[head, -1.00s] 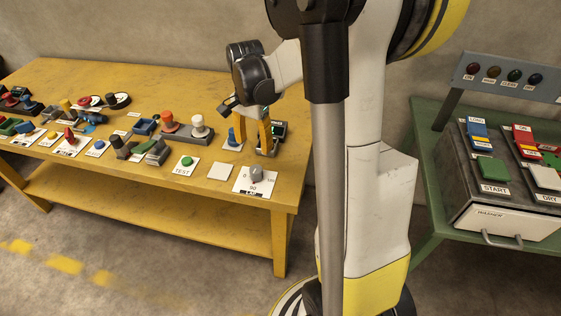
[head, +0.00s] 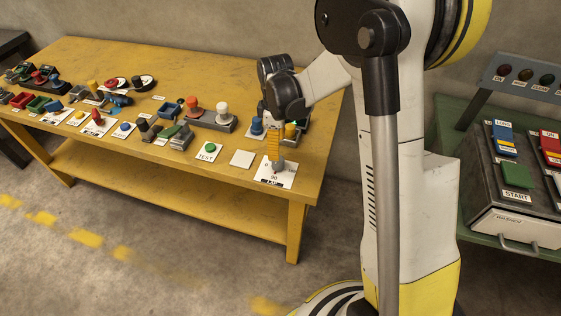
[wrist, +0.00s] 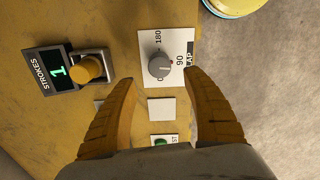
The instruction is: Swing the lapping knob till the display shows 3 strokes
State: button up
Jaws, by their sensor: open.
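The lapping knob (wrist: 160,66) is a round grey dial on a white plate marked 0, 90, 180 and LAP (wrist: 180,38). Its light pointer mark appears to face the 90 side. The STROKES display (wrist: 50,72) shows a green 1. My gripper (wrist: 160,78) is open, with its yellow fingers spread to either side below the knob in the wrist view; they do not hold it.
A yellow knob (wrist: 90,69) sits beside the display. A blank white plate (head: 242,159) and a green TEST button (head: 210,148) lie left of the LAP plate. Several other controls fill the yellow table (head: 170,70). A green bench with a control box (head: 510,218) stands right.

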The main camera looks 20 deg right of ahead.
aim_at(278, 163)
notch_tip(278, 163, down, 7)
jog(key=shift+f+b, duration=0.1)
jog(key=shift+b, duration=1)
jog(key=c, duration=1.2)
